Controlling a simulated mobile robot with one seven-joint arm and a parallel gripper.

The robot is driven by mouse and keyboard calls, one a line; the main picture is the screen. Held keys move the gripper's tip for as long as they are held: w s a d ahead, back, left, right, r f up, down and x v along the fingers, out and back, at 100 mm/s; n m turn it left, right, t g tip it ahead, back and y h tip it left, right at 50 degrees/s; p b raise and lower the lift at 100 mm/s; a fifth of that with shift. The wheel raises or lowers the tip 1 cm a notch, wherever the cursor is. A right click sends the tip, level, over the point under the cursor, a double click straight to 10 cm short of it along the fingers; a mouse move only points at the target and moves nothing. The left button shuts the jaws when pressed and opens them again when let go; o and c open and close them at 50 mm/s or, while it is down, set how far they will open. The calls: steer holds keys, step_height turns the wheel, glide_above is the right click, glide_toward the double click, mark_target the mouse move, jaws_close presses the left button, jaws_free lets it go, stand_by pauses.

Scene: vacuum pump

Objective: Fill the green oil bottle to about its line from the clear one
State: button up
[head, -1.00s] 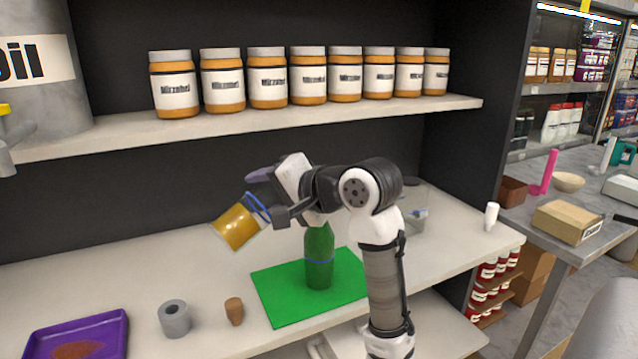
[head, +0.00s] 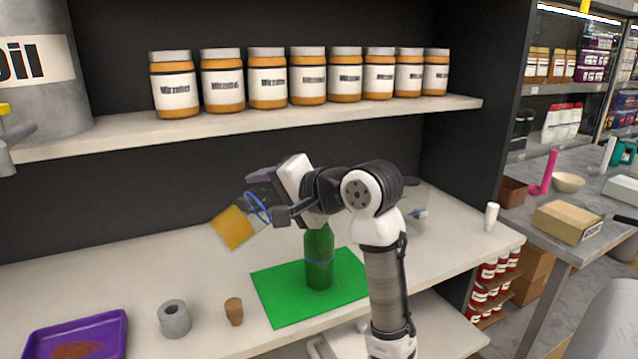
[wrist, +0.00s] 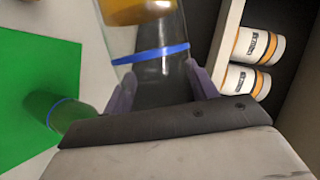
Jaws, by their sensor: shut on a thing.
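The green oil bottle (head: 319,262) stands upright on a green mat (head: 278,300), with a blue line around it. Its top is partly hidden by my arm. My gripper (head: 260,195) is shut on the clear bottle (head: 236,228), up and left of the green bottle and apart from it. The clear bottle is tilted, with amber oil gathered in its lower-left end and a blue band near my fingers. In the wrist view the clear bottle (wrist: 150,68) sits between my purple fingers (wrist: 157,88), and the green bottle (wrist: 65,113) is at left. I see no stream of oil.
A cork (head: 234,311), a grey ring (head: 174,319) and a purple tray (head: 118,343) are on the counter at left. A clear container (head: 418,208) stands behind my arm. Jars (head: 267,85) line the shelf above.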

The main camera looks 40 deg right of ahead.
stand_by(0.7)
steer(key=r+n+p, duration=0.1)
steer(key=r+n+h+p, duration=0.1)
steer(key=shift+d+r+h, duration=0.3)
steer(key=shift+d, duration=0.1)
steer(key=shift+d+f+n, duration=0.15)
steer(key=shift+n, duration=0.25)
steer(key=shift+d+r+h, duration=0.2)
steer(key=shift+r+h, duration=0.05)
steer(key=shift+h, duration=0.05)
steer(key=shift+d+r+n+h, duration=0.1)
steer(key=shift+r+n+h, duration=0.4)
steer(key=shift+n, duration=0.4)
steer(key=shift+w+a+r+n+h+b, duration=0.1)
steer(key=shift+a+n+h+b, duration=0.3)
steer(key=shift+n+h+b, duration=0.4)
steer(key=n+b, duration=0.1)
steer(key=n+h+b, duration=0.1)
steer(key=shift+a+n, duration=0.3)
steer(key=shift+n+t+h, duration=0.3)
